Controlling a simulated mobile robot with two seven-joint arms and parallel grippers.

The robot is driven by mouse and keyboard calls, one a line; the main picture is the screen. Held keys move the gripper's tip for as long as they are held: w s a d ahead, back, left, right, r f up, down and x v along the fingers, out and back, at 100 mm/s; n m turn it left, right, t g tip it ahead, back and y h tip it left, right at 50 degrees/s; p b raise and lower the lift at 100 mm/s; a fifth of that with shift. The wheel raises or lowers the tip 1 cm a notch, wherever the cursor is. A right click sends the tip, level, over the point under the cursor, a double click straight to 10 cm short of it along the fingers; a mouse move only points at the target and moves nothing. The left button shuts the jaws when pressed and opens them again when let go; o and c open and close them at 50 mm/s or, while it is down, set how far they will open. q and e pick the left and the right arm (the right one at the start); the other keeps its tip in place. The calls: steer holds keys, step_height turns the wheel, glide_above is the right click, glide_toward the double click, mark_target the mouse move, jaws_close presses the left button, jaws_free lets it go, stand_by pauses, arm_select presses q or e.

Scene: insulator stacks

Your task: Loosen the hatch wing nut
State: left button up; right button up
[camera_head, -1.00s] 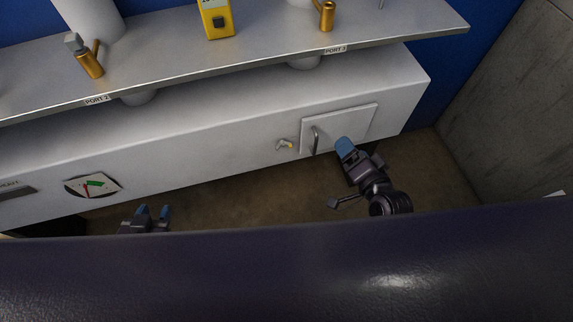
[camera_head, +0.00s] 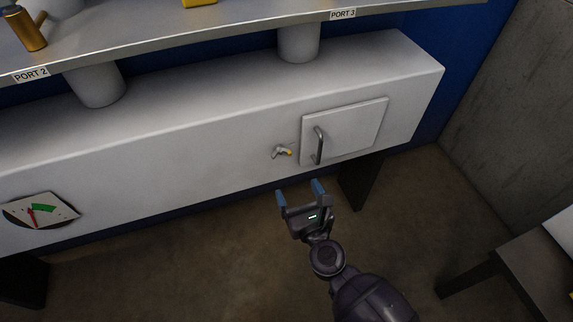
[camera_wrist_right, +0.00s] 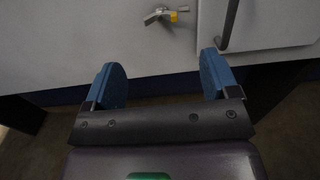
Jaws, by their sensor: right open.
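The hatch wing nut (camera_head: 282,152) is a small metal piece with a yellow tip on the white box's front face, just left of the hatch (camera_head: 352,130). The hatch is a closed white panel with a grey bar handle (camera_head: 319,146) at its left side. In the right wrist view the wing nut (camera_wrist_right: 163,16) is at the top, beyond and between the fingertips. My right gripper (camera_head: 300,188) is open and empty, below the wing nut and apart from it. It also shows in the right wrist view (camera_wrist_right: 163,80). My left gripper is out of view.
The white box (camera_head: 180,150) spans the view, with a dial gauge (camera_head: 40,211) at its left. A metal shelf (camera_head: 200,32) runs above it. A dark table (camera_head: 500,270) stands at the lower right. The floor before the box is clear.

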mark_target(283, 156)
steer(key=x, duration=1.1)
steer(key=shift+c, duration=0.5)
steer(key=c, duration=0.8)
